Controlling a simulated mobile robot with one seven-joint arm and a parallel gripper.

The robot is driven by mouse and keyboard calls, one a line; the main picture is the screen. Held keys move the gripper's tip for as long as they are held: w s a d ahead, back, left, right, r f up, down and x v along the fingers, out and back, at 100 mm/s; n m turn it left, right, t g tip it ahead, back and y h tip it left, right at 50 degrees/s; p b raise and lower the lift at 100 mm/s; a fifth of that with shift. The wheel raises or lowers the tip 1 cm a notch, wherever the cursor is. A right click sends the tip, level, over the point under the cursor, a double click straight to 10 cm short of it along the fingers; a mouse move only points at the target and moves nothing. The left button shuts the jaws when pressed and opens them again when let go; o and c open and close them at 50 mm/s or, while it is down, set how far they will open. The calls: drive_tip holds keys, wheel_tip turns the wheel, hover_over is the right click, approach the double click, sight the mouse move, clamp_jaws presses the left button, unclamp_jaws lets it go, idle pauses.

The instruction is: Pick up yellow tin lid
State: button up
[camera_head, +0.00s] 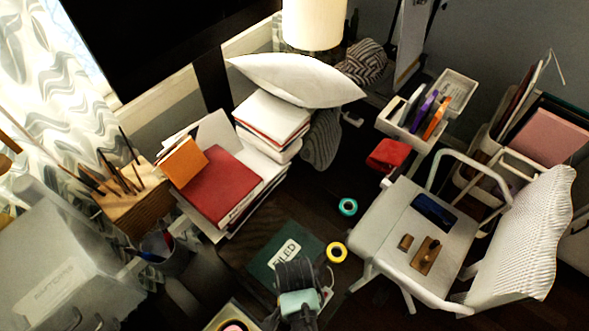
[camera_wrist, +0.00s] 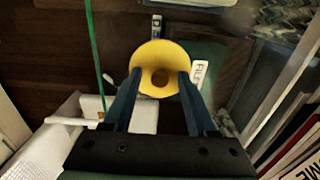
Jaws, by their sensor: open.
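In the head view my arm covers part of the folder, and the fingertips are not clear.
A teal ring (camera_head: 347,207) lies farther back on the dark floor. A white chair (camera_head: 415,240) stands close on the right, with small items on its seat. Stacked books (camera_head: 222,185) stand left. A thin green strand (camera_wrist: 95,50) crosses the wrist view.

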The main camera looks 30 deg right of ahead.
clamp_jaws()
drive_tip(key=shift+r, duration=0.15)
idle(0.4)
